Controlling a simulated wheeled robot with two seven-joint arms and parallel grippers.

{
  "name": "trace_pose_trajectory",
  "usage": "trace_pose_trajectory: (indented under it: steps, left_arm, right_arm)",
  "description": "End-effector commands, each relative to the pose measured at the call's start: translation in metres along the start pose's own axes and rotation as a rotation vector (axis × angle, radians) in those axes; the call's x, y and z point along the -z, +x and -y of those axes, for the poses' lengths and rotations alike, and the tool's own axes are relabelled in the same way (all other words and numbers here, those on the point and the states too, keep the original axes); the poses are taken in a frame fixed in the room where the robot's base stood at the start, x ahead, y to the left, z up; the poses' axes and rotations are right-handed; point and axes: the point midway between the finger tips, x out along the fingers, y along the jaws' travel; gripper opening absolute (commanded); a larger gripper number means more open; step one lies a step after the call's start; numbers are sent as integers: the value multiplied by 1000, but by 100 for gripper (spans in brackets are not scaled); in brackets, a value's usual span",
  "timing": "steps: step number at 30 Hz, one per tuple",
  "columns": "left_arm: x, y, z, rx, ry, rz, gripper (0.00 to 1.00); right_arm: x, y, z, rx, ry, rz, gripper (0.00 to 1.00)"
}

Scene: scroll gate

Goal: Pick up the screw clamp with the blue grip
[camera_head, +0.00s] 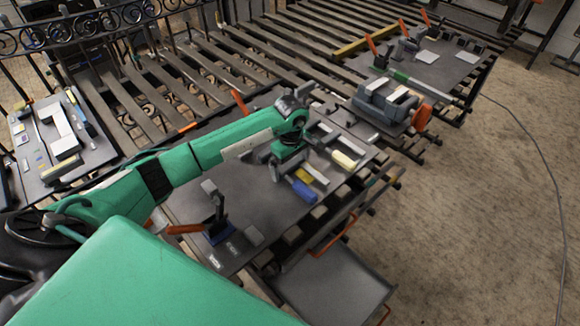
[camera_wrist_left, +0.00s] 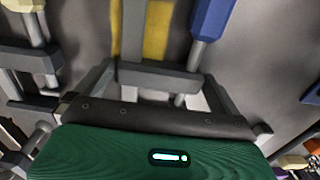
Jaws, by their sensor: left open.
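My left gripper (camera_head: 288,163) is over the grey clamp parts, just left of the blue grip. Its jaws are apart, on either side of the bar in the wrist picture. I cannot tell whether they touch it. My right gripper is not in view.
A grey machine (camera_head: 388,103) with an orange knob is on the bench to the right. A grey drawer (camera_head: 330,285) juts out below.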

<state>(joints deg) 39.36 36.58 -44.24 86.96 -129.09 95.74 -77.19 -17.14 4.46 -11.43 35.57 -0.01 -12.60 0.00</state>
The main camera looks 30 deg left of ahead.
Motion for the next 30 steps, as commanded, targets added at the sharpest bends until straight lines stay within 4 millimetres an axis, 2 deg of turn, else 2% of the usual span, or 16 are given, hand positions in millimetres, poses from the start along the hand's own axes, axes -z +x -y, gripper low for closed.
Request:
trace_pose_trajectory:
  steps: [1,9,10,23,26,30]
  left_arm:
    - [0,0,0,0,0,0,100]
    - [0,0,0,0,0,0,47]
    - [0,0,0,0,0,0,43]
    - [0,-11,-2,-5,1,0,43]
    - [1,-21,-2,-6,1,-2,43]
    - [1,-46,-2,-8,1,-2,43]
  right_arm:
    - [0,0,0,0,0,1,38]
    - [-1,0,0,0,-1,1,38]
    - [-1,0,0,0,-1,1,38]
    - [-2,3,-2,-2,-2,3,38]
    - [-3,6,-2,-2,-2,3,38]
    - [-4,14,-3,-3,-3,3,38]
